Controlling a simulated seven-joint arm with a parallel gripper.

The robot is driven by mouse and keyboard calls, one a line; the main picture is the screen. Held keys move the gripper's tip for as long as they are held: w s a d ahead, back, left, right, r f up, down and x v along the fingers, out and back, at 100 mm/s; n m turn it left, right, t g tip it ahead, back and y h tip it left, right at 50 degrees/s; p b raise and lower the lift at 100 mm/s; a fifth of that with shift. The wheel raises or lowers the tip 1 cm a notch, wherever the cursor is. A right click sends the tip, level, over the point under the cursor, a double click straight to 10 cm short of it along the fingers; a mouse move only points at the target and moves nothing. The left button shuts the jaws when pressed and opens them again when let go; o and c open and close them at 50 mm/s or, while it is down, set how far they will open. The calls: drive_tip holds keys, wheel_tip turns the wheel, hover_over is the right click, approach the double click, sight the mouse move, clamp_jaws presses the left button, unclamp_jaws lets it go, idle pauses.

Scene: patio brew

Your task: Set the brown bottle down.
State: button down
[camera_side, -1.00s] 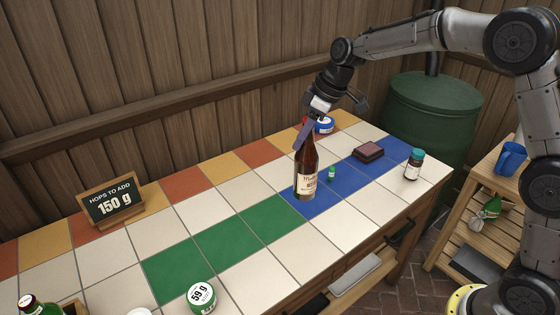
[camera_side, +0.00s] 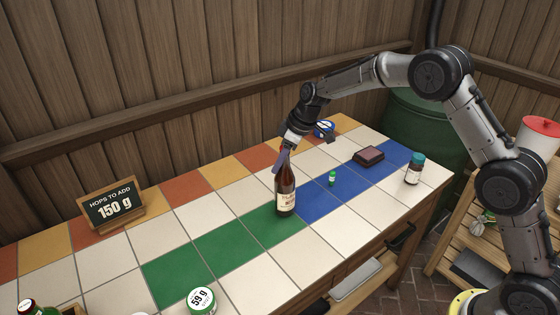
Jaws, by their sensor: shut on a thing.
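The brown bottle (camera_side: 286,195) is upright over the tiled counter, near the line where the green tiles meet the blue tiles. It has a pale label and a dark neck. My gripper (camera_side: 284,160) is shut on the bottle's neck from above. I cannot tell whether the bottle's base touches the tile or is slightly above it.
A small green-capped vial (camera_side: 332,179) stands on the blue tiles to the right. Beyond are a dark red-brown block (camera_side: 368,156), a teal-capped jar (camera_side: 414,169) and a blue tin (camera_side: 324,128). A "59 g" tin (camera_side: 201,300) and a chalkboard sign (camera_side: 112,204) stand left.

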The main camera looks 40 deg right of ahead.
idle(0.3)
drive_tip(key=c, duration=0.9)
unclamp_jaws()
drive_tip(key=shift+f, duration=0.2)
drive_tip(key=o, duration=0.4)
drive_tip(key=v, duration=1.2)
drive_tip(key=shift+r, duration=0.25)
